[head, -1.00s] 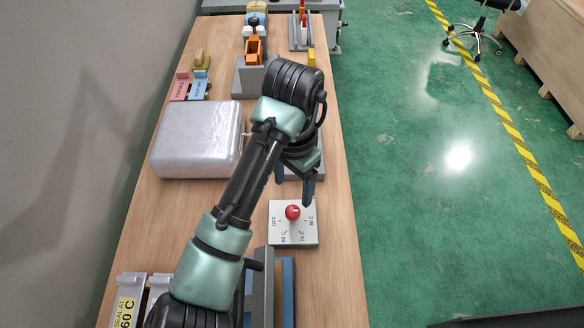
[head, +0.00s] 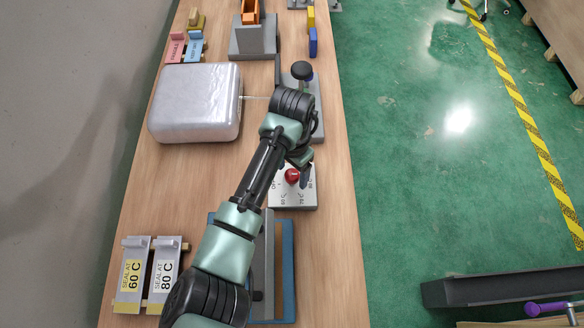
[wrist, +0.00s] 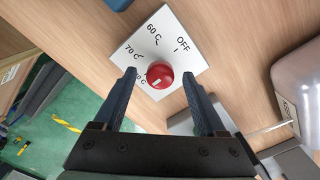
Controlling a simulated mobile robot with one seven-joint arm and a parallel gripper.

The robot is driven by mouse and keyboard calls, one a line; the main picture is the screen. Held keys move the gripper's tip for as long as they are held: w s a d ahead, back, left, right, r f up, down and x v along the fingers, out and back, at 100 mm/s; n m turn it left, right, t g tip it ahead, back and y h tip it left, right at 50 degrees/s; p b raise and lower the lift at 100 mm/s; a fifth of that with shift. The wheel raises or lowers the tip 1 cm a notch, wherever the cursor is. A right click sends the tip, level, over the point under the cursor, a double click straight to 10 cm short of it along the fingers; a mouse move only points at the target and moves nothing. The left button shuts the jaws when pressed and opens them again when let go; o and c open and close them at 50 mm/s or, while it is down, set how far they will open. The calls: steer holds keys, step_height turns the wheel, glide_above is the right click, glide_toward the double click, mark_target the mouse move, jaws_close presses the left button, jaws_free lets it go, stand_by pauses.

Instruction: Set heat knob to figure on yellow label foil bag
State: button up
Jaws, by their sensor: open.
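The red heat knob (head: 292,175) sits on a pale square dial plate (head: 297,198) marked OFF, 60 C, 70 C and 80 C. In the wrist view the knob (wrist: 160,73) has a white mark on its lower part; I cannot tell for sure which figure it points to. My gripper (wrist: 159,75) is open, with its fingertips apart on either side of the knob in that view; contact does not show. In the head view my gripper (head: 305,172) is over the dial's right side. The yellow label foil bag (head: 132,275) reads SEAL AT 60 C and stands at the front left.
A foil bag with a white label (head: 162,277) reads SEAL AT 80 C beside it. A blue and grey device (head: 287,270) lies in front of the dial. A silvery padded block (head: 195,103) and a grey lever device (head: 303,85) stand behind it.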

steer(key=shift+f, duration=0.3)
jaws_close()
